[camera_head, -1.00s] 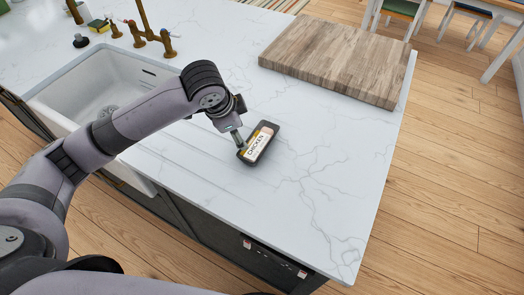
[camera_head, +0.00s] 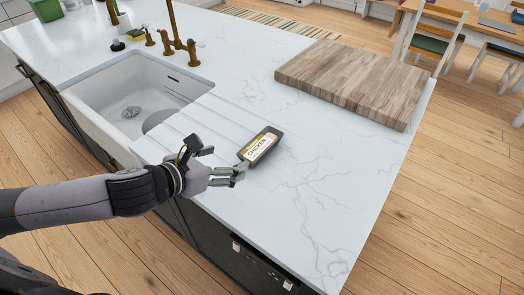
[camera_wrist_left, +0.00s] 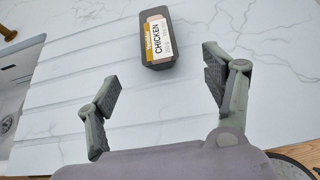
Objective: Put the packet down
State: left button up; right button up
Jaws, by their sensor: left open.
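The packet (camera_head: 260,146) is a dark tray with a white and yellow label reading CHICKEN. It lies flat on the white marbled counter (camera_head: 310,205), to the right of the sink. In the left wrist view the packet (camera_wrist_left: 157,38) lies beyond the fingertips, apart from them. My left gripper (camera_head: 241,174) is open and empty, just on the near left side of the packet. In the left wrist view its two fingers (camera_wrist_left: 162,80) are spread wide with bare counter between them. My right gripper is not in view.
A white sink (camera_head: 135,100) with brass taps (camera_head: 180,42) is at the left. A thick wooden board (camera_head: 355,80) lies on the counter behind the packet. The counter in front and to the right of the packet is clear. Chairs and a table stand at the back right.

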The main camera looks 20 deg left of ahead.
pick_arm(q)
jog(key=p, duration=0.2)
send_near(260, 144)
jog(key=x, duration=0.5)
jog(key=shift+s+d+f, duration=0.15)
jog(key=shift+s+f, duration=0.05)
jog(key=shift+f, duration=0.15)
jog(key=shift+w+d+f, duration=0.1)
jog(key=shift+w+f, duration=0.05)
jog(key=shift+w, duration=0.3)
jog(key=shift+p+x, duration=0.75)
jog(key=shift+x, duration=1.6)
jog(key=shift+c, duration=0.4)
jog(key=c, duration=1.3)
jog(key=shift+r, duration=0.25)
jog(key=shift+c, duration=1.3)
jog(key=shift+w, duration=0.1)
